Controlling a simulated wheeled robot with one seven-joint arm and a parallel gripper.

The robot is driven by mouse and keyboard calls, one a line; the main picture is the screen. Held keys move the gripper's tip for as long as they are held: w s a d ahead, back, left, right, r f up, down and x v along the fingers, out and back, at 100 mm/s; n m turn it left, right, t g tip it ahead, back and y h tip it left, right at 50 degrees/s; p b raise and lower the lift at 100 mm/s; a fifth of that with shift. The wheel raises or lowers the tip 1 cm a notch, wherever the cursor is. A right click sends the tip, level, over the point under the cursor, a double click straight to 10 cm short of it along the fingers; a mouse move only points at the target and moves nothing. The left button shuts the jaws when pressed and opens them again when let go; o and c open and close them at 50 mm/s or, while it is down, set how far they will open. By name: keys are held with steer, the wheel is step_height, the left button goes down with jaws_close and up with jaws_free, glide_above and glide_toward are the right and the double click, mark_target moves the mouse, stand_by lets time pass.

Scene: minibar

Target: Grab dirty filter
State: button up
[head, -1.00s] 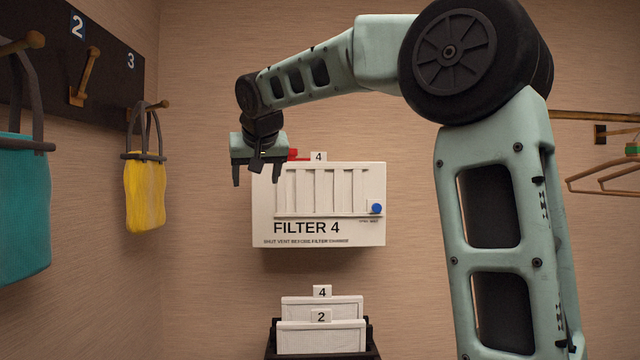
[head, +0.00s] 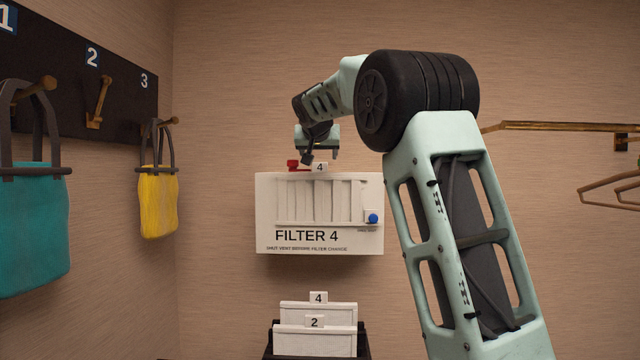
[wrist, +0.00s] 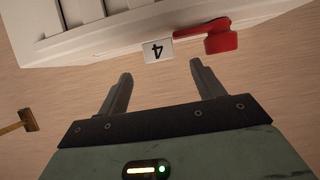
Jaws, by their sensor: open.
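The white wall unit marked FILTER 4 (head: 320,212) hangs on the back wall, with slats in front. A white tag marked 4 (head: 320,168) stands up from its top edge; the filter body inside is hidden. In the wrist view this tag (wrist: 158,50) lies just ahead of the fingers, between their lines. A red lever (head: 293,165) is at the top edge beside the tag, and it also shows in the wrist view (wrist: 222,38). My gripper (head: 320,155) is open and empty just above the tag; in the wrist view the fingertips (wrist: 160,72) look apart from it.
Below, a black bin (head: 365,348) holds white filters tagged 4 (head: 318,314) and 2 (head: 314,342). A blue knob (head: 373,218) is on the unit's right front. Yellow (head: 158,200) and teal (head: 35,235) bags hang at left. A hanger (head: 610,190) is at right.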

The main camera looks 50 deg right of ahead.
mark_target(320, 164)
steer(key=shift+x, duration=0.8)
steer(key=p+x, duration=0.4)
steer(key=shift+w+d+r, duration=0.1)
steer(key=shift+d, duration=0.05)
steer(key=shift+w+d+f, duration=0.3)
steer(key=shift+d+f, duration=0.05)
steer(key=c, duration=1.3)
